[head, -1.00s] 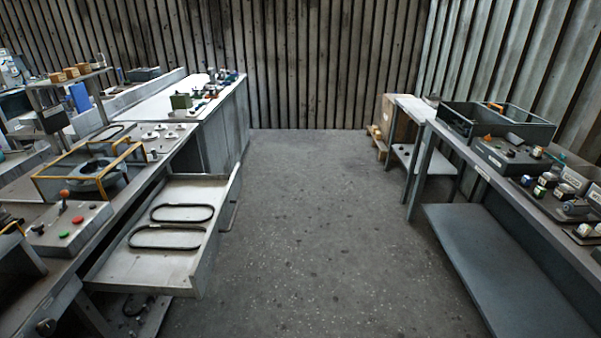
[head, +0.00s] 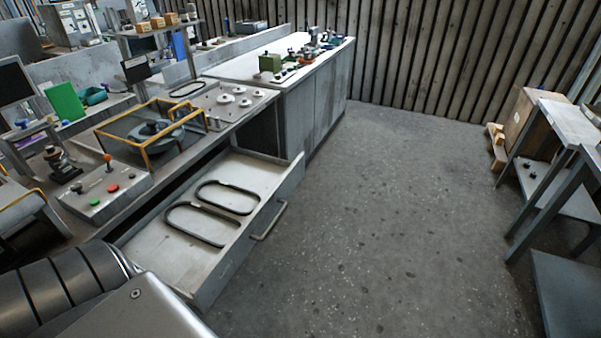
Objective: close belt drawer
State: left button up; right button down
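The belt drawer (head: 271,192) is pulled out from under the workbench at the left of the head view. Two dark belts lie flat in it, one nearer (head: 196,231) and one farther (head: 228,198). Its bar handle (head: 269,220) is on the front face, toward the aisle. Part of my own arm shows at the lower left, in front of the drawer's near end. Neither gripper shows, and no contact with the drawer is visible.
A control box (head: 107,190) with buttons and a yellow-framed fixture (head: 152,134) stand on the bench above the drawer. A cabinet (head: 318,100) stands beyond it. The concrete floor (head: 380,220) is clear. A table (head: 570,125) and wooden crate (head: 520,120) are at the right.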

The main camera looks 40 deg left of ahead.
aim_at(195, 270)
jog(key=u, duration=0.6)
jog(key=i, duration=0.8)
jog(key=u, duration=0.9)
